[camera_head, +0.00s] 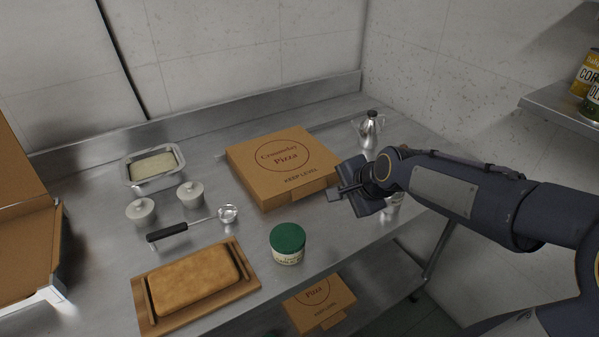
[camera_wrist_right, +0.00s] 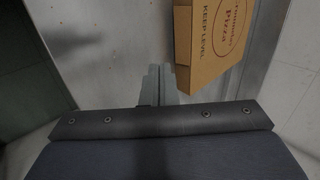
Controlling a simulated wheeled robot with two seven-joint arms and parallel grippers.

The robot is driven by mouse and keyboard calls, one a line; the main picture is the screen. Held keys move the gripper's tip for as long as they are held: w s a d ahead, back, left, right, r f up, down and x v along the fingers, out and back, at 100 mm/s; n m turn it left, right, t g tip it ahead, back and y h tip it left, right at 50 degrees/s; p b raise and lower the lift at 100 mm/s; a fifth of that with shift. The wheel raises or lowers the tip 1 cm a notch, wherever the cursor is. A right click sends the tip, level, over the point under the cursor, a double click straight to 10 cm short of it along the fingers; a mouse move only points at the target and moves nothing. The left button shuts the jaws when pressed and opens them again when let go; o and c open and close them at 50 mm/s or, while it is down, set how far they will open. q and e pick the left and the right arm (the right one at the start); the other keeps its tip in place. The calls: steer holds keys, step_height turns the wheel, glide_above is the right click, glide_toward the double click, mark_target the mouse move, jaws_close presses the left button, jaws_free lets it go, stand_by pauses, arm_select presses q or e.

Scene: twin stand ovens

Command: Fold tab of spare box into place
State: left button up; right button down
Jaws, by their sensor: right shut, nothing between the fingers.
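A closed brown pizza box (camera_head: 275,188) lies on the steel table, with a round logo and "KEEP LEVEL" on its lid. A tab (camera_head: 302,199) shows at its front side; I cannot tell whether it is tucked in fully. My right gripper (camera_head: 336,195) is shut and empty, close to the box's front right corner. In the right wrist view the shut fingers (camera_wrist_right: 158,84) are beside the box (camera_wrist_right: 212,45), which is right of them. I cannot tell whether they touch it. My left gripper is not in view.
An open box (camera_head: 25,250) is at left. Another pizza box (camera_head: 318,303) lies on the lower shelf.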

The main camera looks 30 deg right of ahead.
glide_toward(307, 197)
steer(key=f, duration=0.1)
steer(key=s+f, duration=0.1)
steer(key=f, duration=0.1)
steer(key=shift+b, duration=0.4)
steer(key=shift+w+a+f+p, duration=0.1)
steer(key=shift+w+f+p, duration=0.15)
steer(key=shift+w, duration=0.8)
steer(key=shift+w+f+p, duration=0.1)
steer(key=shift+w+f, duration=0.2)
steer(key=shift+w, duration=0.7)
steer(key=shift+w+a+f+b, duration=0.1)
steer(key=shift+w+f+b, duration=0.4)
steer(key=shift+b, duration=0.2)
steer(key=shift+s+r, duration=0.1)
